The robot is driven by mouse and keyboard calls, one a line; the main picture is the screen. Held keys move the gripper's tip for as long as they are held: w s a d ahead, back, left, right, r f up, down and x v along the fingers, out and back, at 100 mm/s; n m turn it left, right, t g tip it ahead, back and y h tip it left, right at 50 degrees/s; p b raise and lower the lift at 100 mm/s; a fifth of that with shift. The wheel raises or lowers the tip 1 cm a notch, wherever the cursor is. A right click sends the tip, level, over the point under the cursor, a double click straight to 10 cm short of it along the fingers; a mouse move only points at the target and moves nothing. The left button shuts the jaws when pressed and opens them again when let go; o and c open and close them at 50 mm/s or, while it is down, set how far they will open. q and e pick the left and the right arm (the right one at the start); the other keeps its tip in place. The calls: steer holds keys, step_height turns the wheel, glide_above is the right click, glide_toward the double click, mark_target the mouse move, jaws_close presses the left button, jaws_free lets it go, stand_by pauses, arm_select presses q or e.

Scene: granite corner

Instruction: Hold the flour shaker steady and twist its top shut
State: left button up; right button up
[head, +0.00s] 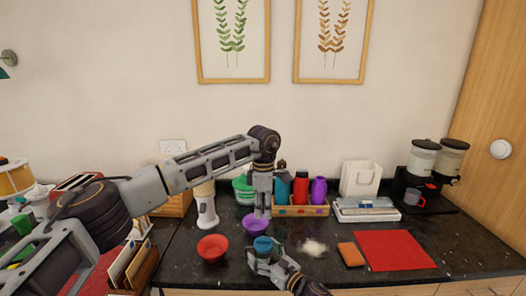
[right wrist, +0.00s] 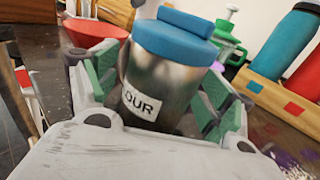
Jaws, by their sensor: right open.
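The flour shaker (right wrist: 160,75) is a metal can with a blue top and a partly hidden label reading "OUR". It stands upright on the dark counter; in the head view mostly its blue top (head: 263,243) shows. My right gripper (head: 262,259) is low around the shaker. In the right wrist view its green-padded fingers (right wrist: 158,85) are open, one on each side of the can; I cannot tell whether either touches it. My left gripper (head: 262,212) points down above and just behind the blue top, apart from it. Its finger opening is too small to judge.
A red bowl (head: 213,248) stands left of the shaker and a purple bowl (head: 251,224) behind it. A white powder patch (head: 314,247), orange block (head: 351,254) and red mat (head: 395,251) lie to the right. A wooden rack of bottles (head: 302,211) stands behind.

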steer(key=v, duration=1.2)
stand_by(0.7)
stand_by(0.4)
